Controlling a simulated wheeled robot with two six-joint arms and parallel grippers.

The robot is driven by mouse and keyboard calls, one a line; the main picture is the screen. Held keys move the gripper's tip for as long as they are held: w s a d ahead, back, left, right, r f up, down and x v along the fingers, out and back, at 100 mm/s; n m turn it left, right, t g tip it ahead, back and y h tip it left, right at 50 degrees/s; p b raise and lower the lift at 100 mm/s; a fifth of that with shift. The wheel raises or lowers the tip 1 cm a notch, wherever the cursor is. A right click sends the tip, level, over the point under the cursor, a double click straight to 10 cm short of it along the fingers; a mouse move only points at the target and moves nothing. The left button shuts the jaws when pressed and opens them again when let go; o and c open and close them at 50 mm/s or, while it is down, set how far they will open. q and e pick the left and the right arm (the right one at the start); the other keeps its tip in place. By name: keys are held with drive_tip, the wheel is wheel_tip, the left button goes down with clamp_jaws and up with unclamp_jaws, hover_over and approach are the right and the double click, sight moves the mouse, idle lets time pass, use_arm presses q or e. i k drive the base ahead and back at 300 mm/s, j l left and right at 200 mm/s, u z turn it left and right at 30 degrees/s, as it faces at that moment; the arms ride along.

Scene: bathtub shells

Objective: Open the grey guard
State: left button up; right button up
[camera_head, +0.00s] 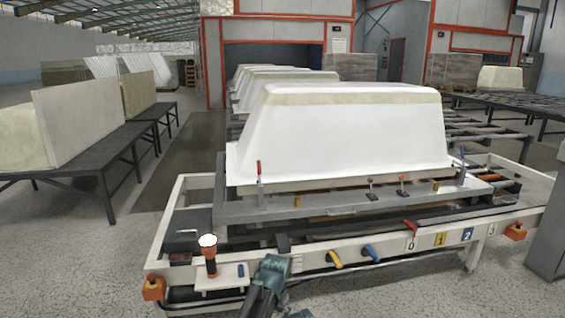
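I cannot single out the grey guard with certainty. A small dark grey piece (283,243) shows at the front rail, just above a teal arm end; I cannot tell whether it is a flap or part of my gripper. My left gripper (277,262) appears to be at this teal end, close against the front rail (315,262); its fingers cannot be made out. Only a teal scrap of what may be my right arm shows at the bottom edge; its gripper is not in view.
A white tub shell (345,135) sits upside down on the carriage. The rail carries yellow (334,259) and blue (371,252) handles, a red lever (410,227) and orange button boxes (153,288). A white-topped tool (208,254) stands on a shelf. A grey cabinet (546,235) stands right.

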sight(186, 227)
drive_tip(key=i+j, duration=0.1)
drive_tip(key=i, duration=0.55)
drive_tip(key=i+j+z, duration=0.1)
drive_tip(key=i, duration=0.5)
